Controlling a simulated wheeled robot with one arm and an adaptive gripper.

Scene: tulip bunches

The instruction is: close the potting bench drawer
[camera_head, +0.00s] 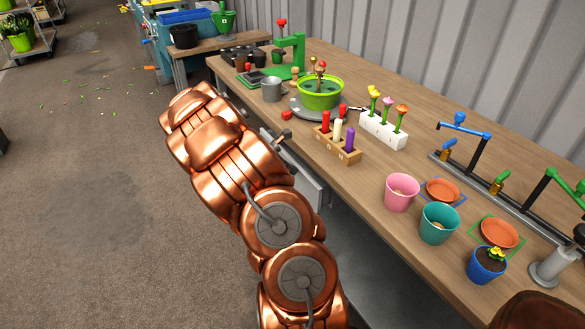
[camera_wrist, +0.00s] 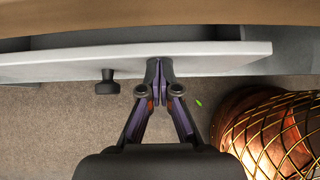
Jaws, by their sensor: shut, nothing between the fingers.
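The potting bench (camera_head: 345,170) runs diagonally across the head view. Its light grey drawer front (camera_head: 306,184) shows below the bench edge, partly hidden by my copper arm. In the wrist view the drawer front (camera_wrist: 215,60) spans most of the width, slightly tilted, with a darker grey strip between it and the wooden bench edge (camera_wrist: 150,20). A dark knob (camera_wrist: 107,83) sticks out from it, left of my gripper. My gripper (camera_wrist: 160,66) is shut and empty, its tips at the drawer front, right of the knob. I cannot tell whether they touch it.
On the bench stand a green bowl (camera_head: 320,93), a grey mug (camera_head: 272,89), a wooden holder (camera_head: 337,151), a pink pot (camera_head: 401,192) and a teal pot (camera_head: 439,223). A copper, wire-wrapped round object (camera_wrist: 270,130) is right of my gripper. Open floor (camera_head: 85,210) lies left.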

